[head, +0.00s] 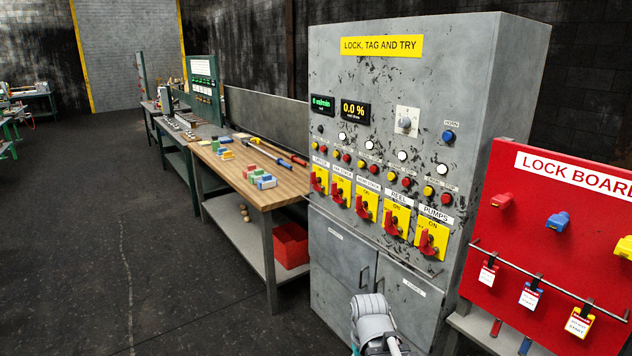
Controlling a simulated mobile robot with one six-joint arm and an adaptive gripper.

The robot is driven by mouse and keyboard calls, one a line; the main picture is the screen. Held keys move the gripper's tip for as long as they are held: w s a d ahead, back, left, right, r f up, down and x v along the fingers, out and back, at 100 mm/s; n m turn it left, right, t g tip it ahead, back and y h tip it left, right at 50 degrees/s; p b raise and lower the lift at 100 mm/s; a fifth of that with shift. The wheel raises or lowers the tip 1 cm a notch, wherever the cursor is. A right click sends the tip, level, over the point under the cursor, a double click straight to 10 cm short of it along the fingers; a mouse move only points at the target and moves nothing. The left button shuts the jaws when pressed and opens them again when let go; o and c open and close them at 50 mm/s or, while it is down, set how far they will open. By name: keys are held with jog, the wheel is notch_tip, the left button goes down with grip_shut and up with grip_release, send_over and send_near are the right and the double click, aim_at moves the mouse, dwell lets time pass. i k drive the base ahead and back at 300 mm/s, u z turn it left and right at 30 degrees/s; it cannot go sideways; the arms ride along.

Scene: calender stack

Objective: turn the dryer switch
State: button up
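A row of several red rotary switches on yellow plates crosses the grey control cabinet (470,80). The leftmost switch (318,182) has a small label above it that seems to read "DRYER", though it is hard to make out. Toward the right are the REEL switch (393,222) and the PUMPS switch (427,242), with "ON" on their plates. I cannot tell the leftmost handle's exact setting. A grey part of my arm shows at the bottom, in front of the cabinet's lower doors and well below the switches. My gripper's fingers are not visible.
Buttons and lamps sit above the switches, with a dial (405,121) higher up. A red lock board (540,240) with locks and tags stands close on the right. A wooden workbench (262,195) adjoins the left. Dark floor at left is clear.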

aim_at(315, 187)
jog(key=k, duration=0.65)
jog(key=u, duration=0.45)
jog(key=i, duration=2.35)
jog(key=z, duration=0.65)
